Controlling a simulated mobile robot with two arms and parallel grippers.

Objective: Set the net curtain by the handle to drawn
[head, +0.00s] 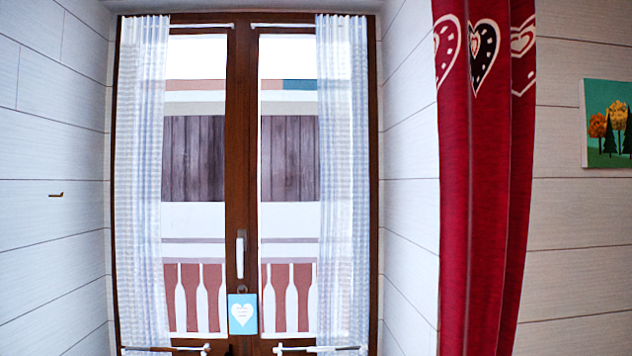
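Two sheer white net curtains hang on the two glazed leaves of a brown wooden door. The left net curtain (140,180) is gathered at the left side of the left pane. The right net curtain (343,180) is gathered at the right side of the right pane. Most of each pane is uncovered. A white door handle (240,255) sits upright on the middle frame, between the panes. Neither of my grippers is in view.
Thin rods run along the top and bottom of each pane, including the lower left rod (180,349) and lower right rod (315,349). A blue heart sign (242,314) hangs below the handle. A red curtain (485,200) hangs at right, beside a tree picture (607,123).

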